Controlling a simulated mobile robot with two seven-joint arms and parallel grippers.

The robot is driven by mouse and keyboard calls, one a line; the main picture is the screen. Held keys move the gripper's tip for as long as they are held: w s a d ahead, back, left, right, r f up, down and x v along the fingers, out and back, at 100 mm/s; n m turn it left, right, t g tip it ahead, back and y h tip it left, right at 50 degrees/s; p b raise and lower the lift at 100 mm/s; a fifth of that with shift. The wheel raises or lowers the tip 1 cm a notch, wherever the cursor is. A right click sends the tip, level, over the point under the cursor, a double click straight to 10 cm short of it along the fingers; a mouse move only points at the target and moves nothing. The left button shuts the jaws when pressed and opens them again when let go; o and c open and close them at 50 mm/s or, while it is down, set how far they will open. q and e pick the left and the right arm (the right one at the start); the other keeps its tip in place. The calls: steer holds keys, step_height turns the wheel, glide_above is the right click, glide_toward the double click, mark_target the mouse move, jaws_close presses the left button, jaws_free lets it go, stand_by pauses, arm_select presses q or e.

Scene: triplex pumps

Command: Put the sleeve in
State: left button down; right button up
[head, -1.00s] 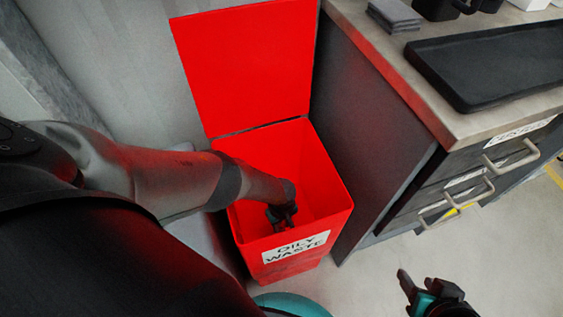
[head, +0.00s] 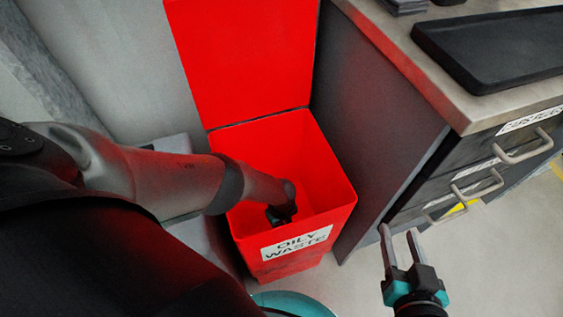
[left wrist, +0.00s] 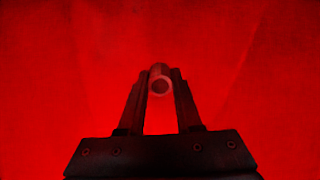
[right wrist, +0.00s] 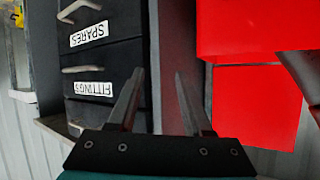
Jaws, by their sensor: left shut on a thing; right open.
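My left gripper (head: 281,213) reaches down inside the open red bin labelled OILY WASTE (head: 345,205). In the left wrist view the left gripper (left wrist: 160,84) is shut on a small tube-like piece, the sleeve (left wrist: 160,86), whose round hollow end faces the camera. The bin's red inside fills the rest of that view. The sleeve cannot be made out in the head view. My right gripper (head: 399,232) is open and empty, in front of the drawers, to the right of the bin. It also shows open in the right wrist view (right wrist: 159,72).
The bin's red lid (head: 245,60) stands open. Right of the bin is a grey cabinet with labelled drawers (head: 470,175). On its worktop (head: 385,40) lie a black tray (head: 500,50) and a stack of grey pads (head: 404,6). Floor shows below the drawers.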

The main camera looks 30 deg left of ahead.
arm_select(q)
steer(key=shift+f+b, duration=0.5)
steer(key=shift+f, duration=0.2)
steer(key=shift+f+b, duration=0.35)
steer(key=shift+f, duration=0.2)
arm_select(e)
steer(key=shift+s+a+r+m+t+y, duration=0.2)
steer(key=shift+s+a+r+t+y, duration=0.15)
steer(key=shift+a+r+t, duration=0.5)
steer(key=shift+s+a+r+m+t+y, duration=0.2)
steer(key=shift+a+r+t+y, duration=0.25)
steer(key=shift+t, duration=0.7)
arm_select(q)
steer(key=c, duration=0.6)
jaws_free()
steer(key=shift+r, duration=0.15)
arm_select(e)
steer(key=shift+w+d+f, duration=0.1)
steer(key=shift+w, duration=0.05)
